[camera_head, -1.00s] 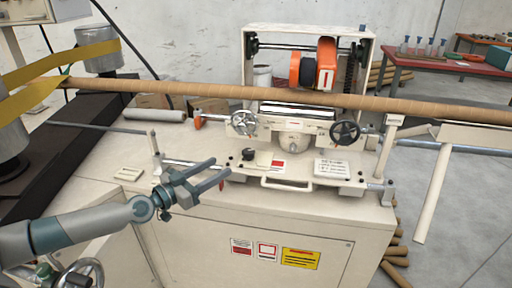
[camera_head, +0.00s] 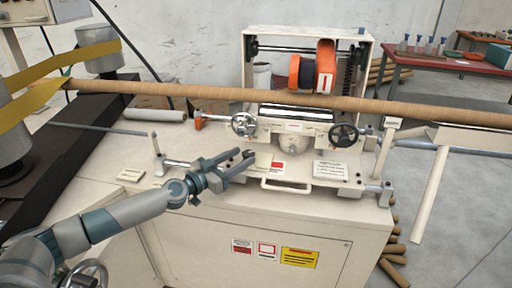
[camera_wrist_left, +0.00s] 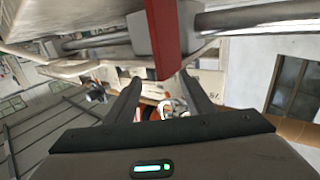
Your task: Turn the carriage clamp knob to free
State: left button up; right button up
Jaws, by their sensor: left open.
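The carriage (camera_head: 292,136) stands on its bed in the middle of the bench. A small black knob (camera_head: 249,153), which looks like the clamp knob, is on the left part of its front plate. My left gripper (camera_head: 246,161) comes in from the left with its fingers at the knob; the fingers partly cover the area around it. Whether they touch it cannot be told. The two fingers (camera_wrist_left: 160,98) are spread apart in the left wrist view, with nothing clearly held between them. My right gripper is not in view.
A handwheel (camera_head: 244,124) and a black handwheel (camera_head: 344,134) sit on the carriage front. A long brown tube (camera_head: 220,92) crosses behind. A pale handle (camera_head: 286,185) sticks out at the front edge. In the left wrist view a red bar (camera_wrist_left: 163,40) is close to the camera.

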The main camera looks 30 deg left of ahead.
pick_arm(q)
jog(key=x, duration=0.7)
jog(key=shift+w+d+p, duration=0.1)
jog(key=shift+w+p, duration=0.2)
jog(key=shift+w, duration=0.05)
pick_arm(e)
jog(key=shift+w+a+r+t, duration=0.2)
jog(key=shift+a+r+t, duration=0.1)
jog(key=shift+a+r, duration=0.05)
pick_arm(q)
jog(key=c, duration=1)
jog(key=shift+c, duration=0.2)
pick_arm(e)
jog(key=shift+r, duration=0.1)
